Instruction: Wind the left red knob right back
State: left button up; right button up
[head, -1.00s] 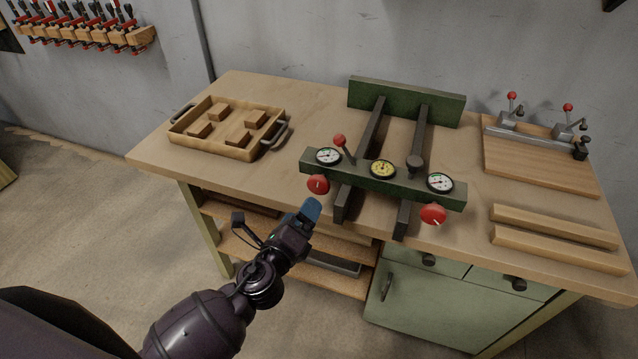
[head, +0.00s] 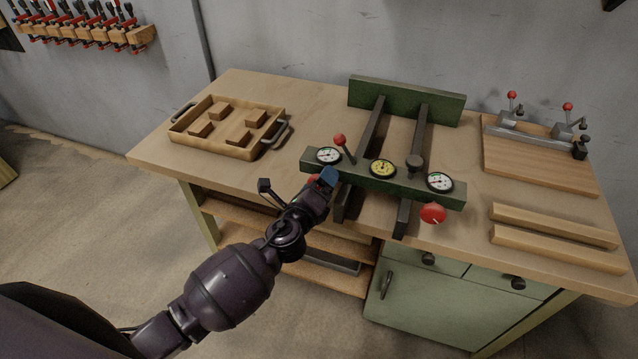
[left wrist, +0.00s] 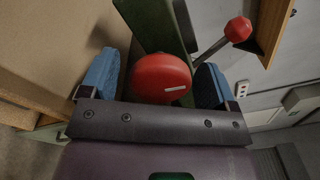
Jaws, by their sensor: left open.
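The left red knob (left wrist: 160,78) is round with a pale mark on its face. In the left wrist view it sits between the two blue fingertips of my left gripper (left wrist: 157,88), which are apart, with a gap visible on the left. In the head view my left gripper (head: 328,178) covers most of the left red knob (head: 312,180). The knob is on the front of the green press beam (head: 405,187), below the left white dial (head: 328,155). My right gripper is not in view.
A red-tipped lever (head: 340,140) stands close beside the left dial. The right red knob (head: 433,214) and a yellow dial (head: 382,168) are on the same beam. A wooden tray (head: 186,147) with blocks is at left. Wooden strips (head: 555,227) lie at right.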

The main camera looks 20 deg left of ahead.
pick_arm(q)
jog(key=c, duration=0.9)
jog(key=shift+f+n+b, duration=0.1)
jog(key=shift+n+b, duration=0.45)
jog(key=shift+n, duration=0.25)
jog(key=o, duration=0.9)
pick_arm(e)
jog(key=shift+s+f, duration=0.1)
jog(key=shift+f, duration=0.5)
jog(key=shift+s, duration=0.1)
